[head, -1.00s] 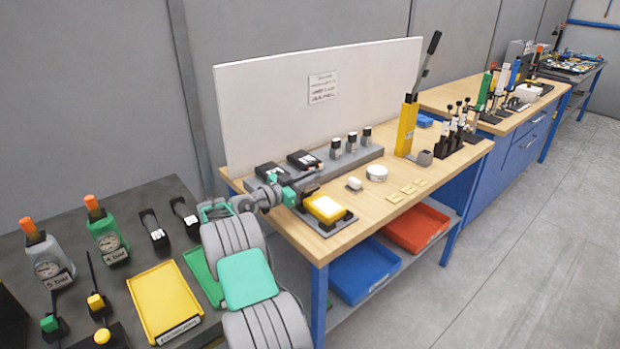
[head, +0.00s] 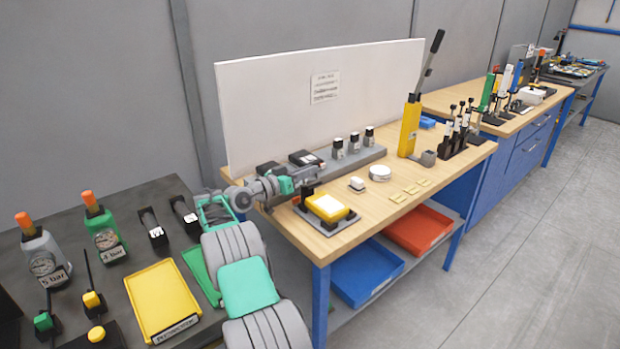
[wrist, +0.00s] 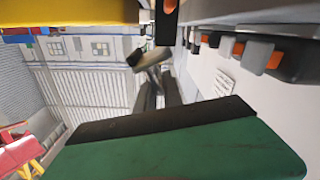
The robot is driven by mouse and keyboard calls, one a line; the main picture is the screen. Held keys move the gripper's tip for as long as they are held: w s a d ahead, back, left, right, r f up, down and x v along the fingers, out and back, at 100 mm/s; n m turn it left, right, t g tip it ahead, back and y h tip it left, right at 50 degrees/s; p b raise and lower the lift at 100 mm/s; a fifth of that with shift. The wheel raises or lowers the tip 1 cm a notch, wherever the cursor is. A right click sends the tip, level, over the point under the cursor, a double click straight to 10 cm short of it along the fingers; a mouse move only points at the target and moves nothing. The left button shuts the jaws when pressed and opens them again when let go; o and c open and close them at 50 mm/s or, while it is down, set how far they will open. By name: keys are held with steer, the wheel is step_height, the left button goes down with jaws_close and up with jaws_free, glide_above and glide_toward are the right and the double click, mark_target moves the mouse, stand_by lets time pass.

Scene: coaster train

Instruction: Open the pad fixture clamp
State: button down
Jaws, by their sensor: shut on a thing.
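The pad fixture (head: 336,224) is a dark plate near the bench's front left corner, holding a yellow block with a white top (head: 327,206). The dark clamp (head: 308,194) stands at its back left edge. My gripper (head: 313,174) is just above the clamp, shut on the clamp's handle, which is mostly hidden by the fingers in the head view. The wrist view looks upside down along the bench. A green part with a dark strip (wrist: 165,120) fills its lower part, and a yellow surface (wrist: 70,10) crosses its top left. The grip itself is unclear there.
A grey ledge (head: 373,153) with dark boxes and small bottles lies behind my gripper, before a white panel (head: 270,95).

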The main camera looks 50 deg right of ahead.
steer(key=shift+w+d+f+n, duration=0.1)
steer(key=shift+w+n, duration=0.4)
steer(key=shift+n, duration=0.65)
steer(key=shift+w+d+n, duration=0.15)
steer(key=shift+w+n, duration=0.3)
steer(key=shift+n, duration=0.65)
steer(key=shift+w+d+f+n, duration=0.1)
steer(key=shift+w+n, duration=0.4)
steer(key=shift+n, duration=0.65)
steer(key=c, duration=1.5)
jaws_free()
